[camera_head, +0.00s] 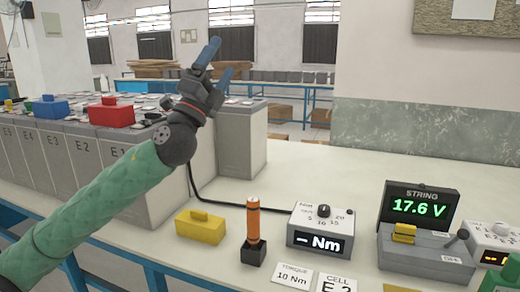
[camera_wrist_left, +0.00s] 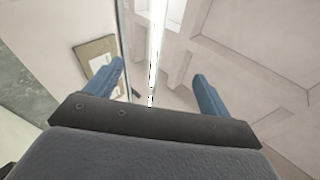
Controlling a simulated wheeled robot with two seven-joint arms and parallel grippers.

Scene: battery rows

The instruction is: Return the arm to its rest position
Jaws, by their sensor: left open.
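My left arm, in a green sleeve, comes in from the lower left of the head view. Its gripper (camera_head: 216,65) is raised above the battery rows, with its blue fingers pointing up and slightly right. The fingers are apart with nothing between them. In the left wrist view the two blue fingers (camera_wrist_left: 160,85) stand wide apart, with only ceiling and wall beyond. My right gripper is in neither view.
Grey battery cells (camera_head: 88,160) fill the left, with a red block (camera_head: 111,112) and a blue block (camera_head: 50,107) on top. On the bench are a yellow block (camera_head: 200,227), an orange-handled tool (camera_head: 253,222), a torque box (camera_head: 318,230) and a voltage display (camera_head: 418,207).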

